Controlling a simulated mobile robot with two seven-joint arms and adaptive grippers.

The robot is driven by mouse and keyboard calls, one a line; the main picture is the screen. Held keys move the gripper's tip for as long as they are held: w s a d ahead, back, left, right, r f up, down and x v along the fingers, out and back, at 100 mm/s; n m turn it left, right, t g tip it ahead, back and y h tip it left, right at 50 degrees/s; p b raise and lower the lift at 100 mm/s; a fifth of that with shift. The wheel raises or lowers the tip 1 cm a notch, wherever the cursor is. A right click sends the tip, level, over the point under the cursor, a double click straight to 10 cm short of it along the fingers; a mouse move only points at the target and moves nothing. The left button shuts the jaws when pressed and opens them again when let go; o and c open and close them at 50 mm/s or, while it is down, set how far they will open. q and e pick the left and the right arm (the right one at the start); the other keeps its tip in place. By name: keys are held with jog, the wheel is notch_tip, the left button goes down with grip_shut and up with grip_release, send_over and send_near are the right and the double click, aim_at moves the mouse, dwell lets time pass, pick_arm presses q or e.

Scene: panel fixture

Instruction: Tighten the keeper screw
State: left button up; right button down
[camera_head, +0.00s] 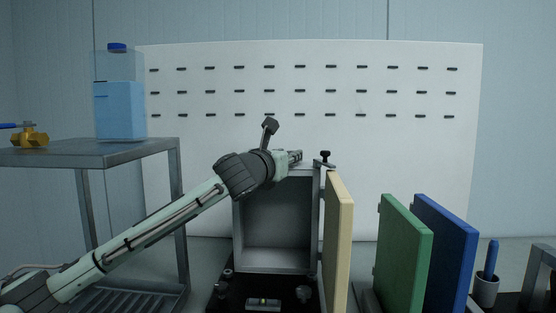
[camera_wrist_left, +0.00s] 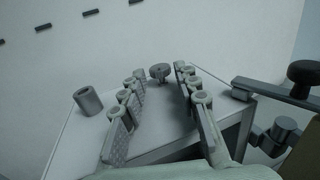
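My left gripper (camera_head: 296,156) reaches from the left over the top of a grey open-fronted box (camera_head: 236,235). In the left wrist view the left gripper (camera_wrist_left: 157,76) is open, its two fingers apart over the box top. A round grey knurled knob (camera_wrist_left: 160,71) shows between and just beyond the fingertips; I cannot tell if it is the keeper screw. A black knob (camera_head: 325,155) stands at the box's top right corner, also seen in the left wrist view (camera_wrist_left: 303,72), right of the fingers and apart from them. My right gripper is not in view.
A cream panel (camera_head: 339,245) stands at the box's right side, with green (camera_head: 405,245) and blue (camera_head: 446,240) panels beyond. A short grey cylinder (camera_wrist_left: 88,101) stands on the box top. A grey table (camera_head: 90,152) with a blue container (camera_head: 120,110) is left.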

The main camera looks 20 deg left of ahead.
pick_arm(q)
jog(key=s+a, duration=0.1)
jog(key=s, duration=0.9)
jog(key=shift+s+a, duration=0.15)
jog(key=shift+s, duration=0.1)
